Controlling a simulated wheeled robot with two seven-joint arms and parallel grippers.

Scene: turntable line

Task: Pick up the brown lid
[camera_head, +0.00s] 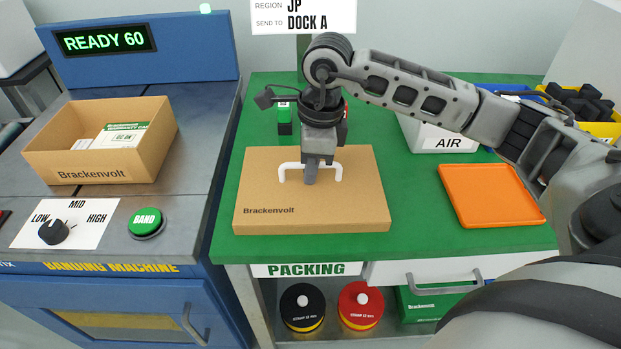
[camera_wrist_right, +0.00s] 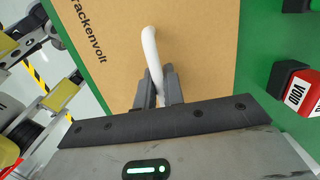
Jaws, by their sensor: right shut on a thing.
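The brown lid (camera_head: 262,195), marked "Brackenvolt" and fitted with a white handle (camera_head: 331,170), lies flat on the green packing bench. My right gripper (camera_head: 311,178) comes down from above and is shut on the white handle. In the right wrist view the gripper (camera_wrist_right: 158,88) has its fingers around the handle (camera_wrist_right: 150,45), with the brown lid (camera_wrist_right: 200,50) beneath. The lid looks level; I cannot tell whether any gap lies under it. My left gripper is not in view.
An open brown box (camera_head: 100,165) with packets inside sits on the banding machine (camera_head: 185,130) at left. An orange tray (camera_head: 490,195) lies right of the lid. A white AIR bin (camera_head: 430,135) and a green item (camera_head: 285,120) stand behind it. A red VOID block (camera_wrist_right: 297,88) shows in the wrist view.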

